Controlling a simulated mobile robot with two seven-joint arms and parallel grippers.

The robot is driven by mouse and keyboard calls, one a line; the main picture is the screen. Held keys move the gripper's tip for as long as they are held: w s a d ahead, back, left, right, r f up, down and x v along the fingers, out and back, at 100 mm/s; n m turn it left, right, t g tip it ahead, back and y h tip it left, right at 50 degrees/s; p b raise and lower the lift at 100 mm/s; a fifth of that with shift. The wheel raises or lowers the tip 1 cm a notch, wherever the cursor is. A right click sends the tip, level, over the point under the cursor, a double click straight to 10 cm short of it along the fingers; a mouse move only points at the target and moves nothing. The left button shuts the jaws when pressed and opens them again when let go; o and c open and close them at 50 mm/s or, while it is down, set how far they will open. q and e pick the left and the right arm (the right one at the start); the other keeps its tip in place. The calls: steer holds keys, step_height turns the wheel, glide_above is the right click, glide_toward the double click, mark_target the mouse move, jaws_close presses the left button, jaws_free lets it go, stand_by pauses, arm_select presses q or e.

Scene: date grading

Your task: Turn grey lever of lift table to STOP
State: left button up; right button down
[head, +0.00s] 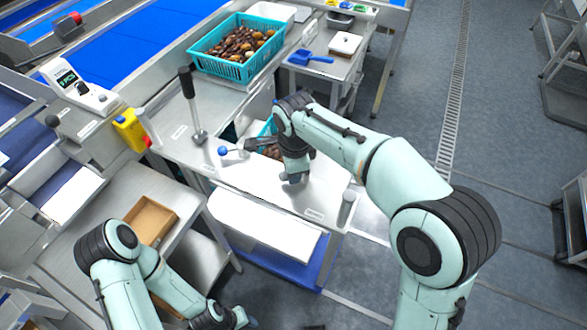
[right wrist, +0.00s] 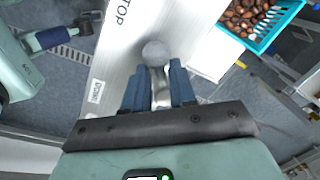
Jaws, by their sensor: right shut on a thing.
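The grey lever, with a round grey knob (right wrist: 155,53) on a metal shaft, stands between the blue fingers of my right gripper (right wrist: 158,88) in the right wrist view. The fingers are shut on it. Beside it, the pale panel (right wrist: 128,62) carries a partly cropped STOP label (right wrist: 122,12) and a DOWN label (right wrist: 95,91). The knob lies off to the side of both labels. In the head view my right gripper (head: 293,178) is over the steel top, and my wrist hides the grey lever. My left gripper (head: 238,318) is low at the bottom edge, its fingers unclear.
A blue-knobbed lever (head: 223,150) and a tall black-handled lever (head: 188,85) stand left of my right gripper. A teal crate (head: 237,70) of dates is behind. A wooden box (head: 152,220) is at left.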

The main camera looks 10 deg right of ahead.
steer(key=c, duration=0.9)
jaws_free()
steer(key=shift+a, duration=0.25)
steer(key=shift+c, duration=0.2)
arm_select(q)
steer(key=shift+a, duration=0.1)
arm_select(e)
steer(key=shift+d+r, duration=0.1)
steer(key=shift+r, duration=0.05)
arm_select(q)
steer(key=w+r+p, duration=0.2)
steer(key=shift+r, duration=0.3)
arm_select(e)
step_height(320, 180, up, 13)
steer(key=s, duration=0.1)
steer(key=shift+s, duration=0.2)
